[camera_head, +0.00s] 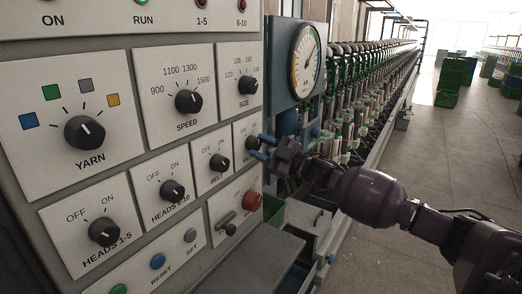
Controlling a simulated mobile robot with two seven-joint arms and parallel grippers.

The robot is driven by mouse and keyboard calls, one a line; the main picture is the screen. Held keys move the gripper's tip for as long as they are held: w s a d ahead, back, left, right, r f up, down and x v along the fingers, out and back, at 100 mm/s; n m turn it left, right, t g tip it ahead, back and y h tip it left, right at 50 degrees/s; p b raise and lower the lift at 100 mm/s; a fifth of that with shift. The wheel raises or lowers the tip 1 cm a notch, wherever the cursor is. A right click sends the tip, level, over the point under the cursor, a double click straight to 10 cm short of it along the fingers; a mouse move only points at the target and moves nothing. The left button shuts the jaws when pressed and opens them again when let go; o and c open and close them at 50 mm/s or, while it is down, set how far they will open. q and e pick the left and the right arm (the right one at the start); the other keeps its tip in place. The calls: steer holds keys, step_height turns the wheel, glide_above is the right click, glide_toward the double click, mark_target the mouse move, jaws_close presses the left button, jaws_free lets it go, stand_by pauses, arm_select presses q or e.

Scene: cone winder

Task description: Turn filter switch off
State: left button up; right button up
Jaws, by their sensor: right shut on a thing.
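The filter switch (250,143) is a small black rotary knob on a white plate at the right end of the middle switch row. Its label is mostly hidden, and so is the side where its setting would show. The knob's pointer direction cannot be made out. My left gripper is not in view.
The belt switch (219,162) sits just left of it, with the heads 6-10 switch (172,190) further left. A round gauge (305,62) stands behind.

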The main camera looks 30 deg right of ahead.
steer(key=n+g, duration=0.1)
steer(key=n, duration=0.2)
steer(key=n+g+y, duration=0.1)
steer(key=n, duration=0.2)
steer(key=shift+d+r, duration=0.15)
steer(key=shift+r, duration=0.05)
steer(key=shift+n+g, duration=0.3)
steer(key=shift+g, duration=0.1)
steer(key=o, duration=0.9)
steer(key=v, duration=1)
steer(key=shift+s+d+p, duration=0.25)
steer(key=shift+p, duration=0.1)
steer(key=shift+f, duration=0.1)
